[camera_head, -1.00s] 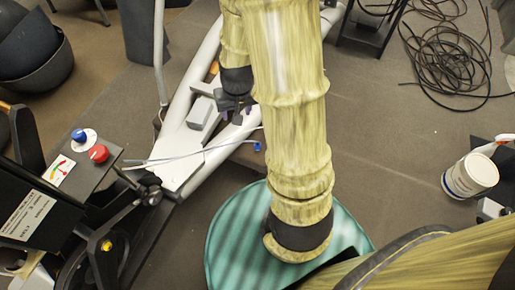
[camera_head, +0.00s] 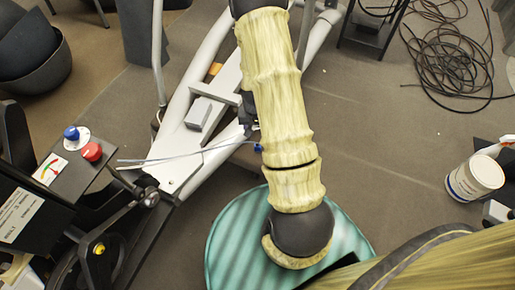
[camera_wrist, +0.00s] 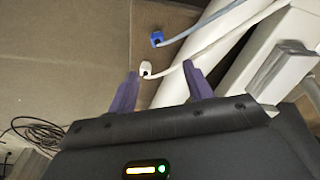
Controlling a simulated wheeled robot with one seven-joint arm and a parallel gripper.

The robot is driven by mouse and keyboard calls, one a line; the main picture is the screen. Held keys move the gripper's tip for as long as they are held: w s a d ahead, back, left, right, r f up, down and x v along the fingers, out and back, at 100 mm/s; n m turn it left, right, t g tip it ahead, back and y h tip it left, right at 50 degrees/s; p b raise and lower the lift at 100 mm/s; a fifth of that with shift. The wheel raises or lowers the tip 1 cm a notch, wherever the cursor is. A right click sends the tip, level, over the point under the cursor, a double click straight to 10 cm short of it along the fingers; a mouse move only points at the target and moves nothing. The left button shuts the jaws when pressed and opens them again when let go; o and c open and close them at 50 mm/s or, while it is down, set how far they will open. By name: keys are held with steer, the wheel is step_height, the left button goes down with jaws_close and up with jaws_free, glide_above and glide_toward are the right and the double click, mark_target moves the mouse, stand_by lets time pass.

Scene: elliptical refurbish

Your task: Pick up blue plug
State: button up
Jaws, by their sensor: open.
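In the head view the blue plug (camera_head: 257,147) hangs beside my arm, past the white frame. A white plug (camera_wrist: 146,69) on a white cable is closer to my gripper, in line with the gap between the fingers. My gripper (camera_wrist: 163,82) is open, with two purple fingers apart and nothing between them. In the head view my arm hides most of the gripper.
The white tubular frame (camera_head: 186,145) of the machine lies left of my arm and close to the right finger in the wrist view. A teal round surface (camera_head: 232,235) lies below my arm. A coiled black cable (camera_head: 445,60) and a white tub (camera_head: 474,177) are on the right floor.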

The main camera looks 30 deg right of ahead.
mark_target(258, 146)
steer(key=f+b, duration=0.2)
steer(key=f, duration=0.2)
steer(key=f+b, duration=0.2)
steer(key=f, duration=0.2)
steer(key=w+f+b, duration=0.1)
steer(key=f+b, duration=0.1)
steer(key=f, duration=0.2)
steer(key=shift+w+d, duration=0.1)
steer(key=shift+d, duration=0.25)
steer(key=f+b, duration=0.4)
steer(key=f, duration=0.1)
steer(key=shift+w+d, duration=0.2)
steer(key=shift+d, duration=0.2)
steer(key=shift+c, duration=0.4)
jaws_close()
step_height(258, 146, up, 10)
steer(key=p, duration=0.5)
steer(key=shift+p, duration=0.3)
